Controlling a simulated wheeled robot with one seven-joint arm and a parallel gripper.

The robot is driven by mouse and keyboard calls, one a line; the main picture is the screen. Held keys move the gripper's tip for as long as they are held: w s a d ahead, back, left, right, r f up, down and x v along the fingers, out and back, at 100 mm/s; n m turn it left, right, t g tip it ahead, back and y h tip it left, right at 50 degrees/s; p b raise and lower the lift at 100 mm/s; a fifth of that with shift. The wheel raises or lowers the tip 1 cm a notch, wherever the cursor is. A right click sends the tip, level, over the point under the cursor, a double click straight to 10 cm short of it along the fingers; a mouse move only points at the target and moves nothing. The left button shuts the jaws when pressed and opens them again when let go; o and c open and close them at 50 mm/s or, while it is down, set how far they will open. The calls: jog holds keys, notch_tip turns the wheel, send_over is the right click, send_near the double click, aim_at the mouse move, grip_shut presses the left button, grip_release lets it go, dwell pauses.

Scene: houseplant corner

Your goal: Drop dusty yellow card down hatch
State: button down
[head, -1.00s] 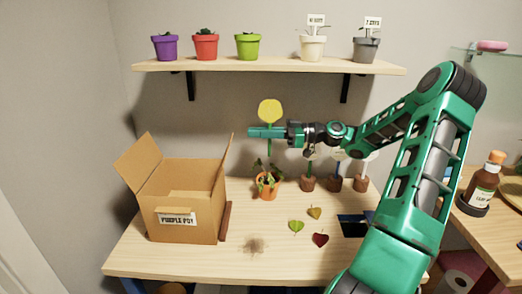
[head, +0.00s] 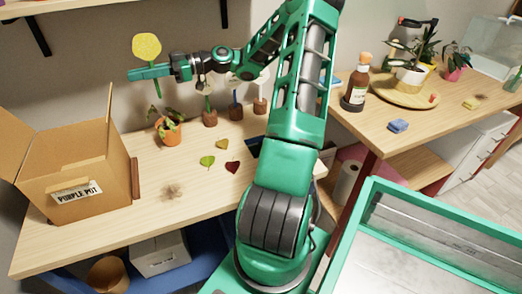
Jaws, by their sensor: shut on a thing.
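The yellow card (head: 147,46), a rounded yellow disc with slight speckling on a green stem, is upright in my gripper (head: 150,73). My gripper is shut on its stem, above the back left of the wooden table and above a potted plant. A dark blue opening in the tabletop (head: 253,147), which looks like the hatch, shows at the table's right side. My arm hides most of it. My gripper is well to its left and higher.
An open cardboard box (head: 75,165) labelled "PURPLE POT" stands at left. An orange-potted plant (head: 169,130) and several small brown-based tools stand at the back. Loose leaves (head: 232,167) and a soil smudge (head: 172,191) lie mid-table. A brown bottle (head: 357,88) stands on the right counter.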

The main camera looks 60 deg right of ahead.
aim_at(157, 128)
jog(key=shift+f, duration=0.1)
dwell(0.4)
notch_tip(157, 128, down, 17)
jog(key=shift+f, duration=0.2)
dwell(0.4)
jog(key=shift+f, duration=0.2)
jog(key=c, duration=1.9)
grip_release()
